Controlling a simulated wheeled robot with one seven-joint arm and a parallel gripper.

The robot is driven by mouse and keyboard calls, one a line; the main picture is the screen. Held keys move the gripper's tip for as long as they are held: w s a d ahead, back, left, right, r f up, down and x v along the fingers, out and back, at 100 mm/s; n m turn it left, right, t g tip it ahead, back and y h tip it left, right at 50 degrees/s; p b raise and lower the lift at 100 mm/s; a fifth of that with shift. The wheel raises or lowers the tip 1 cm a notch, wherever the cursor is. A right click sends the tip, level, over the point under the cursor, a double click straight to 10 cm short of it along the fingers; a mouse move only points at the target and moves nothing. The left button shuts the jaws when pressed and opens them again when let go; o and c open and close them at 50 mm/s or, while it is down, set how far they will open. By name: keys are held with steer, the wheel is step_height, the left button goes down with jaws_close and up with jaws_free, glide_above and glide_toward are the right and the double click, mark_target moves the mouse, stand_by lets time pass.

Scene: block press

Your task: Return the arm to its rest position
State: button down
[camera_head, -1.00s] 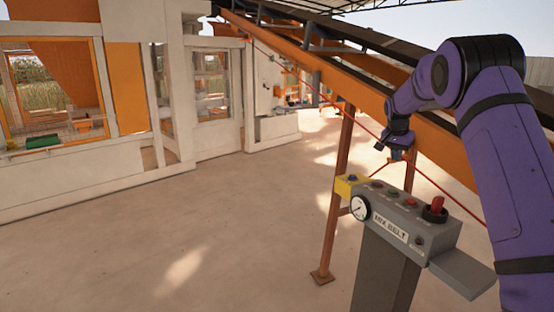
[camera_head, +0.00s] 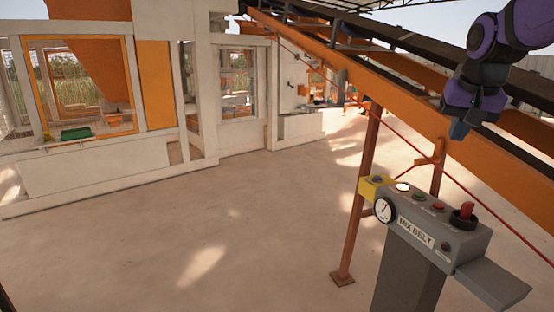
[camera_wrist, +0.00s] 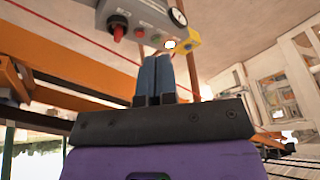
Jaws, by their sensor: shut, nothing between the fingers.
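My gripper (camera_head: 460,130) is at the upper right in the head view, above and apart from the control panel (camera_head: 425,238). In the wrist view its two blue fingers (camera_wrist: 155,80) are together with nothing between them. The panel is a grey box marked "MIX BELT" on a grey post. It carries a round gauge (camera_head: 384,209), a red switch (camera_head: 466,210) and several buttons. One button (camera_head: 403,187) glows white. The panel also shows upside down at the top of the wrist view (camera_wrist: 135,22).
An orange conveyor frame (camera_head: 400,98) slopes down to the right behind the panel, on brown posts (camera_head: 362,205). A red cord (camera_head: 400,135) runs along it. A white building with windows (camera_head: 85,85) stands at the left. The floor (camera_head: 200,235) between is clear.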

steer(key=s+a+f+n, duration=0.2)
steer(key=s+a+f, duration=0.1)
steer(key=s, duration=0.8)
steer(key=s+a+f+n+t, duration=0.1)
steer(key=s+a+f+n, duration=0.1)
steer(key=s, duration=1)
steer(key=shift+s+a+f+n+y, duration=0.2)
steer(key=shift+a+f+n+y, duration=0.1)
steer(key=shift+a+f, duration=0.25)
